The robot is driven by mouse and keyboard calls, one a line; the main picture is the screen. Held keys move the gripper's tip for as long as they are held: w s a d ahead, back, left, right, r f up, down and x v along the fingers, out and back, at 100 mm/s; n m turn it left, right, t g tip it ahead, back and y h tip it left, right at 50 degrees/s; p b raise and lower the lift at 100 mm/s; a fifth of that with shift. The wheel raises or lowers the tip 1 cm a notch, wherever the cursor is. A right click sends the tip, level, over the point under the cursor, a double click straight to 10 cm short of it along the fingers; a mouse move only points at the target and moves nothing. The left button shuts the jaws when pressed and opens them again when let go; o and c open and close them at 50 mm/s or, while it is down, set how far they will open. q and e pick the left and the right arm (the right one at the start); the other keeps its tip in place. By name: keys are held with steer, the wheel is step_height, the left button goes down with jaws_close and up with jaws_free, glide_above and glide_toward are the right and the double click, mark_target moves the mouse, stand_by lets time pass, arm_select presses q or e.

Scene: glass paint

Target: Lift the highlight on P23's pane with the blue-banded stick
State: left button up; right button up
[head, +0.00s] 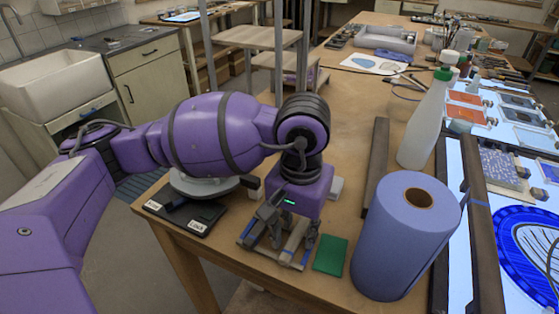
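My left gripper (287,236) points down over a small rack (262,257) near the table's front edge. Its two fingers look spread apart on either side of a pale stick with blue at its near end (292,243). Contact with the stick cannot be made out. Other dark and blue parts in the rack are partly hidden by the fingers. Several panes lie on the lit table at the right, among them a blue round-patterned one (527,250). No P23 label can be read, so I cannot tell which pane is P23's. My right gripper is out of view.
A large blue paper roll (400,262) and a white bottle with a green cap (424,120) stand between the rack and the lit table. A green pad (330,255) lies right of the rack. Dark labelled pads (186,214) lie left. A dark bar (376,160) lies behind.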

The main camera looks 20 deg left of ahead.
arm_select(q)
jaws_close()
steer(key=shift+r, duration=0.1)
